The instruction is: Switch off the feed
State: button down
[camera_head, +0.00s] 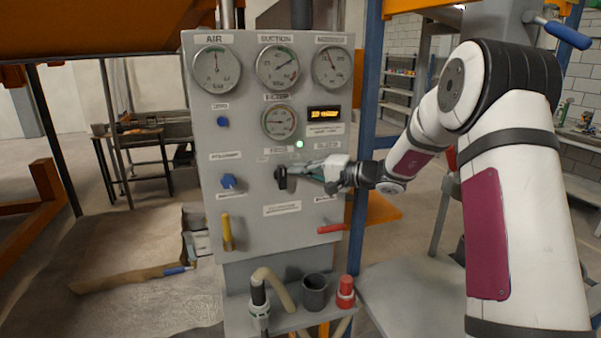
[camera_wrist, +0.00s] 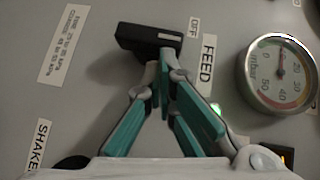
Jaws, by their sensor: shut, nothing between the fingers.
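The feed switch is a black bar-shaped knob (camera_head: 281,178) on the grey control panel (camera_head: 240,120). In the wrist view the knob (camera_wrist: 148,40) has a white mark at its right end, on the side of the OFF label (camera_wrist: 194,28) and the FEED label (camera_wrist: 208,60). I cannot tell whether it is exactly at OFF. My gripper (camera_wrist: 163,68) is shut and empty, its green-padded fingertips at the knob's lower edge; contact is unclear. In the head view my gripper (camera_head: 291,173) reaches in from the right. A green lamp (camera_head: 299,144) glows above the knob.
Several gauges (camera_head: 277,67) fill the panel's top. A blue knob (camera_head: 228,182) and yellow lever (camera_head: 227,232) are left of the switch; a red handle (camera_head: 331,229) is below right.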

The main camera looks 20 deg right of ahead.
jog(key=shift+a+r+n+g+h+b, duration=0.3)
jog(key=shift+a+r+n+g+h, duration=0.1)
jog(key=shift+n+h, duration=0.35)
jog(key=shift+a+r+n+g+h+b, duration=0.25)
jog(key=shift+a+r+n+g+h, duration=0.15)
jog(key=shift+n+h, duration=0.35)
dwell(1.7)
jog(key=shift+r, duration=0.1)
jog(key=shift+d+r, duration=0.1)
jog(key=shift+r, duration=0.6)
